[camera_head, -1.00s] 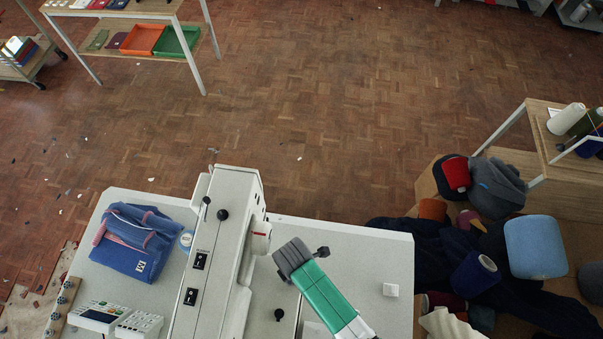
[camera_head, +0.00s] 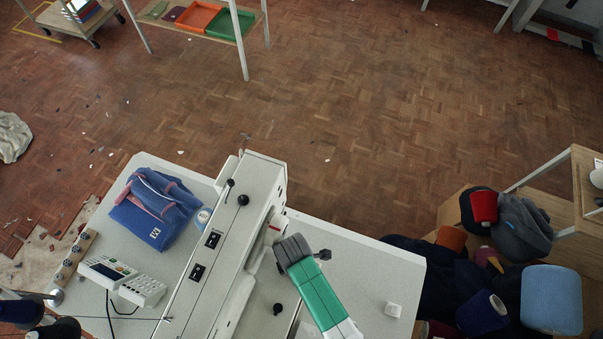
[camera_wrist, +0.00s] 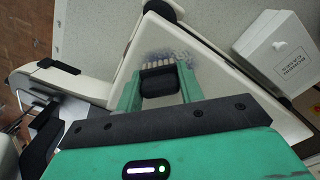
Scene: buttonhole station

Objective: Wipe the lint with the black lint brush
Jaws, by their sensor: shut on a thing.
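My gripper (camera_wrist: 159,88) is shut on the black lint brush (camera_wrist: 158,82), whose dark body sits between the two green fingers in the wrist view. Its pale bristles point away from my gripper. A patch of blue-grey lint (camera_wrist: 172,54) lies on a pale surface right at the bristle tips; I cannot tell whether they touch it. In the head view my green and grey arm end reaches beside the white sewing machine (camera_head: 225,240), on its right. The brush and lint are hidden or not discernible there.
The machine stands close on the left of my arm. Yarn cones and dark cloth crowd the right side. The table's right part is mostly clear.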

